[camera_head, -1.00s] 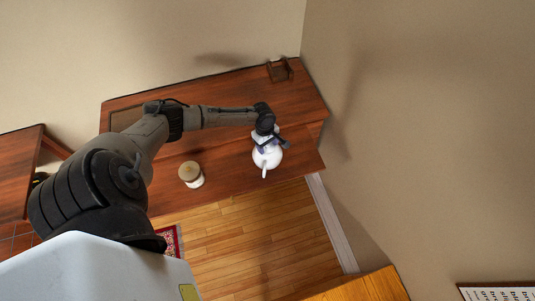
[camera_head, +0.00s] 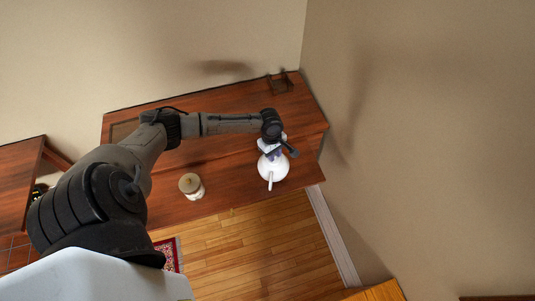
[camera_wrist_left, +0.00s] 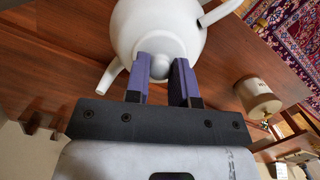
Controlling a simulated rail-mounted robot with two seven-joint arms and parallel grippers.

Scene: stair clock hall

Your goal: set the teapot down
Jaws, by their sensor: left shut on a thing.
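The white teapot (camera_head: 272,168) is at the right part of the wooden table (camera_head: 229,185), near its front edge. It also fills the top middle of the left wrist view (camera_wrist_left: 150,25), with its spout and handle showing. My left gripper (camera_head: 274,149) is over the teapot. In the left wrist view its two purple fingers (camera_wrist_left: 160,77) are shut on the round knob of the teapot. I cannot tell whether the teapot's base touches the table. My right gripper is not in view.
A cream canister (camera_head: 191,186) stands on the table, left of the teapot. A small dark wooden holder (camera_head: 280,82) is at the back right corner. A wall (camera_head: 420,130) rises close on the right. Bare tabletop lies between canister and teapot.

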